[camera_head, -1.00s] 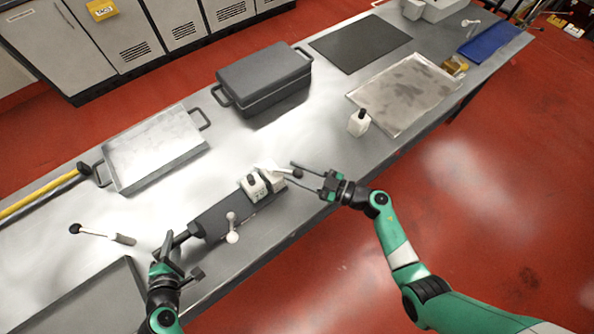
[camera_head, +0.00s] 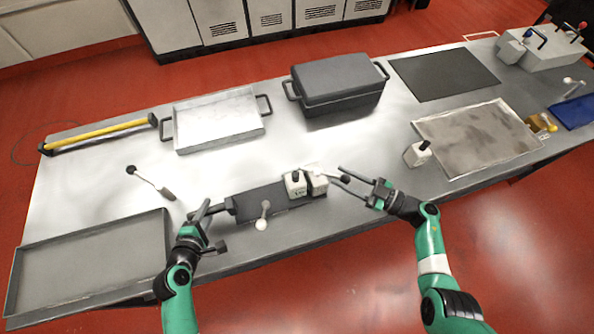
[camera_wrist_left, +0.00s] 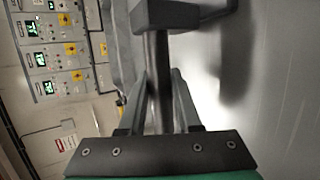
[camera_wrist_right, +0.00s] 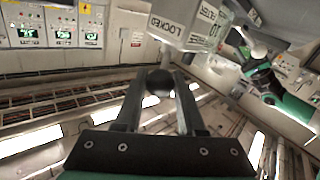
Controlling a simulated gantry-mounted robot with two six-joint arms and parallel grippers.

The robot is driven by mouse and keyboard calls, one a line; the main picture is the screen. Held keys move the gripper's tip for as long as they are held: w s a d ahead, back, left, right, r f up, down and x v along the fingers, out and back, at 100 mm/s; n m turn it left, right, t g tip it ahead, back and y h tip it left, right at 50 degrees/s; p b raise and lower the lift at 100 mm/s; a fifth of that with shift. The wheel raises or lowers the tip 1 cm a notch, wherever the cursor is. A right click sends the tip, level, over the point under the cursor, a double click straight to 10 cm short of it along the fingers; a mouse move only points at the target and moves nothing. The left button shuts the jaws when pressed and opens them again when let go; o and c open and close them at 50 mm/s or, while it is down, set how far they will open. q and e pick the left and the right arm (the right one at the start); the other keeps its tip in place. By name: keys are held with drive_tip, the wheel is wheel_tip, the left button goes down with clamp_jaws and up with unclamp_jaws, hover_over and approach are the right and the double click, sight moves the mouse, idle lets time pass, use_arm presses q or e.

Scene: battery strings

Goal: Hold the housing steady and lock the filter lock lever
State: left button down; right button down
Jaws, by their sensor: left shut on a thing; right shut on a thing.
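The dark grey housing (camera_head: 278,199) lies on the bench, with white blocks (camera_head: 296,186) at its right end. My left gripper (camera_head: 205,212) is shut on the dark bar at the housing's left end; in the left wrist view this bar (camera_wrist_left: 158,85) runs between the fingers. The lock lever (camera_head: 316,171) extends right from the white blocks to a dark knob (camera_head: 345,179). My right gripper (camera_head: 342,179) is shut on that knob, which also shows between its fingers in the right wrist view (camera_wrist_right: 158,82). A white part (camera_wrist_right: 190,22) there reads "LOCKED".
A small lever with a white knob (camera_head: 261,224) stands at the housing's front. An empty tray (camera_head: 60,217) is at front left, a loose handled tool (camera_head: 152,183) behind it. A lidded dark box (camera_head: 338,85) stands behind.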

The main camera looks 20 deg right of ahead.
drive_tip(key=c, duration=0.5)
unclamp_jaws()
drive_tip(key=shift+s+d, duration=0.1)
drive_tip(key=shift+d, duration=0.05)
drive_tip(key=v, duration=1.1)
drive_tip(key=shift+s+d, duration=0.2)
drive_tip(key=shift+d, duration=0.05)
